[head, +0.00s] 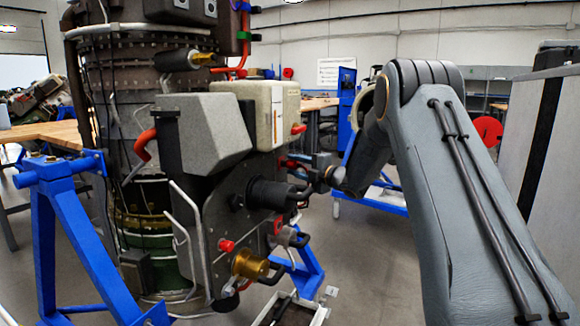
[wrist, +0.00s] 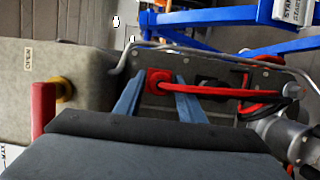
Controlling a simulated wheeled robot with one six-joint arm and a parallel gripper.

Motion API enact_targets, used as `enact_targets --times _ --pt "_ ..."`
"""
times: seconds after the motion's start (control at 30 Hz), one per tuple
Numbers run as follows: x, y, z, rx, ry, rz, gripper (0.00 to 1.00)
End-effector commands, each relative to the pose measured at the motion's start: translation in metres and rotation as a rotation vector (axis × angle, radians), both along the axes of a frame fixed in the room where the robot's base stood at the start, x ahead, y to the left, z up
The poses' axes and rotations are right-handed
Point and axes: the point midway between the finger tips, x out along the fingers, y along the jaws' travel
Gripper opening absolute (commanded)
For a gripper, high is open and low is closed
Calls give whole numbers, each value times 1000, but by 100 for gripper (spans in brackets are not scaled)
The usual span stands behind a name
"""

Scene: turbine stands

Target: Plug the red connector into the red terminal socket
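In the wrist view, the two blue-grey fingers of my gripper (wrist: 160,80) stand apart with nothing held between them. A square red fitting (wrist: 158,78) on the dark panel shows between the fingertips, with a gap on each side. A red cable (wrist: 225,92) runs from it to the right. I cannot tell whether this fitting is the connector, the socket or both joined. In the head view, my gripper (head: 318,172) reaches left to the engine's side. A small red part (head: 290,164) shows just left of it; the fitting's details are hidden there.
A beige box with a red-tipped knob (head: 298,128) is above my gripper; this red handle (wrist: 43,105) is at left in the wrist view. A black cylinder (head: 268,193) sticks out below. Blue stand legs (head: 80,235) flank the engine. Floor (head: 370,255) at right is clear.

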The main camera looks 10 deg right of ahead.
Motion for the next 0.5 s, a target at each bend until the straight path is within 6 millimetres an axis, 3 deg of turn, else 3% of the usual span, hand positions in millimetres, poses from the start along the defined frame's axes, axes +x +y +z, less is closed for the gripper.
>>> enact_targets --times 0.03,0.2,0.5 --pt "0 0 0 0 0 0 27" --pt "0 0 0 0 0 0 0" --pt "-1 -1 0 1 -1 0 0"
